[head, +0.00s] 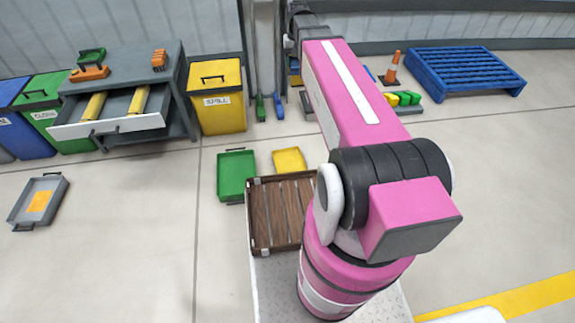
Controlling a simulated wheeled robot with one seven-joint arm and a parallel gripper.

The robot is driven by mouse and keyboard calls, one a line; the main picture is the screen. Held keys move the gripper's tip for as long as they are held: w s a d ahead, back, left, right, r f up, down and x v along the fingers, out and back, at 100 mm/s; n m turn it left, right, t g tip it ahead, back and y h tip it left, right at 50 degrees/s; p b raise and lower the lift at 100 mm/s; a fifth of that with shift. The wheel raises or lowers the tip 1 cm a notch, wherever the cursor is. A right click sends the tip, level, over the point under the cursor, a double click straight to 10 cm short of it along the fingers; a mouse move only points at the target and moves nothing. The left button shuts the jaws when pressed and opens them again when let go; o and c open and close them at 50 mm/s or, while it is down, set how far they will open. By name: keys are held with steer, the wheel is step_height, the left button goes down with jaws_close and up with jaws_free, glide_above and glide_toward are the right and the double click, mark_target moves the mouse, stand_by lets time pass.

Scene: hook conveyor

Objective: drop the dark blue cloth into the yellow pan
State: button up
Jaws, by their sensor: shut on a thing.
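A yellow pan (289,160) lies on the floor just beyond the brown slatted crate, beside a green pan (237,175). I see no dark blue cloth that I can make out. My pink arm reaches away from me to the top of the picture, where its dark wrist shows. My gripper is not visible; the arm's far end and the top edge hide or cut off that area.
The slatted crate (263,228) sits close in front, left of my arm. A grey pan with an orange-yellow sheet (40,203) lies at left. A workbench with an open drawer (116,128), a yellow bin (217,97) and a blue pallet (464,70) stand farther back. Floor at left centre is clear.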

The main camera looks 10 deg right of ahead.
steer(key=w+f, duration=0.3)
steer(key=f, duration=0.4)
steer(key=w+f, duration=0.3)
steer(key=f, duration=0.3)
steer(key=m, duration=0.2)
glide_above(292, 162)
step_height(292, 162, down, 45)
steer(key=shift+w+d+f, duration=0.1)
steer(key=shift+w+f, duration=0.05)
steer(key=shift+f, duration=2.65)
steer(key=o, duration=0.9)
steer(key=shift+r, duration=0.15)
step_height(292, 162, up, 10)
steer(key=shift+r, duration=0.25)
